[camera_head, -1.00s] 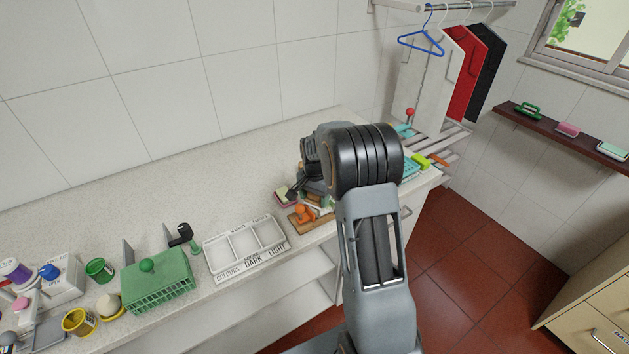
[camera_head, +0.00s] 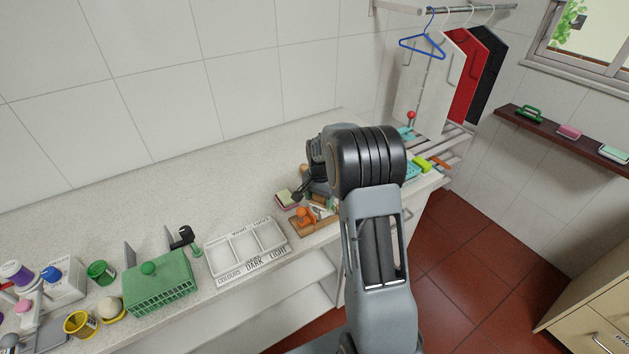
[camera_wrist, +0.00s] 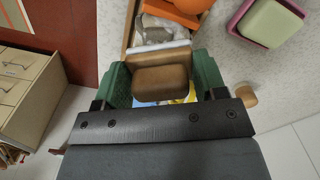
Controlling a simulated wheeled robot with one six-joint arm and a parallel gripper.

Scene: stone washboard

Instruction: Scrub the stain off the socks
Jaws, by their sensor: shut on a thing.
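In the wrist view my gripper (camera_wrist: 160,82) has green fingers shut on a brown wooden block, apparently a scrubbing brush (camera_wrist: 161,83), with a pale strip along its far edge. Just beyond it, pale grey cloth, apparently the socks (camera_wrist: 152,32), lies on a wooden washboard (camera_wrist: 128,32). Blue and yellow patches show under the brush; I cannot tell what they are. No stain can be made out, and contact between brush and cloth is hidden. In the head view the washboard (camera_head: 303,229) is at the counter's front edge, and my arm hides much of the work.
An orange piece (camera_head: 304,214) sits on the washboard. A pink dish with pale green soap (camera_head: 287,197) is just behind it. A labelled white tray (camera_head: 232,260) and a green basket (camera_head: 158,284) stand to the left. The counter behind (camera_head: 200,205) is clear.

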